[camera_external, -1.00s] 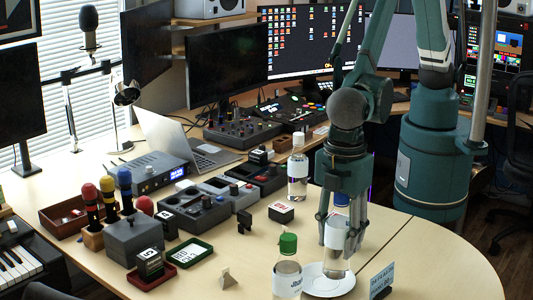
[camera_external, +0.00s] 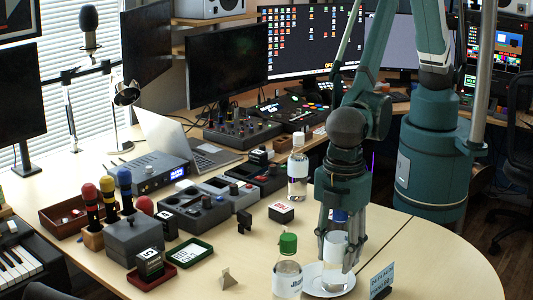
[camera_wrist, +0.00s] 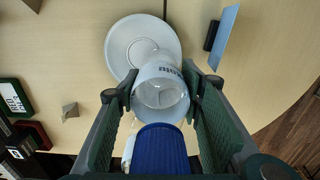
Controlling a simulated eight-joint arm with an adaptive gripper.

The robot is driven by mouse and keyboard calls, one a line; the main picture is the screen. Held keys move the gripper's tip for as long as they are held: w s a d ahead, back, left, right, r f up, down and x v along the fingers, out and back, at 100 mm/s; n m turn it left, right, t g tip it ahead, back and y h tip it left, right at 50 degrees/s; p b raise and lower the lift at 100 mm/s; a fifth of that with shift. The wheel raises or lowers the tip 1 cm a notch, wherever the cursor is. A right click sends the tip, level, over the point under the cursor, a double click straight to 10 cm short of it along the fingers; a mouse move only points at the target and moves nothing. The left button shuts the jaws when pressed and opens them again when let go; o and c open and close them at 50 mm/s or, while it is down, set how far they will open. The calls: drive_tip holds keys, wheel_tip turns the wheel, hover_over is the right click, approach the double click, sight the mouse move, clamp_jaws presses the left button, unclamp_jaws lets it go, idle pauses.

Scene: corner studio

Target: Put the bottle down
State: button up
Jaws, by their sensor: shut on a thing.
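A clear bottle with a white label and blue cap (camera_external: 336,246) is between the fingers of my gripper (camera_external: 337,250). The gripper points down and is shut on the bottle's sides. The bottle looks nearly upright over the white round plate (camera_external: 318,285), with its base at or close to the plate; I cannot tell whether it touches. In the wrist view the blue cap (camera_wrist: 162,150) is nearest the camera, the bottle's body (camera_wrist: 160,88) lies between both fingers (camera_wrist: 160,92), and the plate (camera_wrist: 118,48) shows beyond it.
A green-capped bottle (camera_external: 287,270) stands just left of the plate. A small sign (camera_external: 382,279) stands at its right. Another clear bottle (camera_external: 298,170) stands farther back. A small beige pyramid (camera_external: 228,279) and a green tray (camera_external: 190,252) lie left. The table is bare at front right.

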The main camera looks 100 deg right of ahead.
drive_tip(key=shift+f, duration=0.1)
drive_tip(key=o, duration=1.1)
wheel_tip(320, 180, up, 12)
drive_tip(key=shift+r+p, duration=0.15)
drive_tip(key=shift+p, duration=0.4)
idle(0.3)
idle(0.4)
